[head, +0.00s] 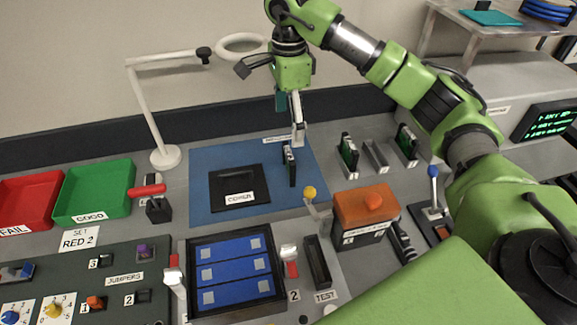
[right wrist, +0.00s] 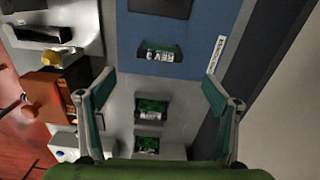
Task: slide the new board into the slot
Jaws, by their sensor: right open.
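My right gripper (head: 291,118) is open and empty above the back right edge of the blue mat. In the right wrist view its spread fingers (right wrist: 160,80) have nothing between them. A dark upright board (head: 290,165) stands near the mat's right edge; its lettered green edge (right wrist: 158,53) shows ahead of the fingers in the wrist view. A green board (head: 348,155) stands in a holder right of the mat, and another green board (head: 406,142) stands farther right. Between them is a low holder (head: 376,156) that looks empty. A dark TEST slot (head: 317,263) lies in front. Which board is new is unclear.
The blue mat (head: 215,155) carries a black COVER plate (head: 239,187). An orange-topped box (head: 365,210) and a yellow-knobbed lever (head: 311,194) stand right of it. A tray of blue cells (head: 234,269) is in front. A white lamp (head: 165,157) stands behind left.

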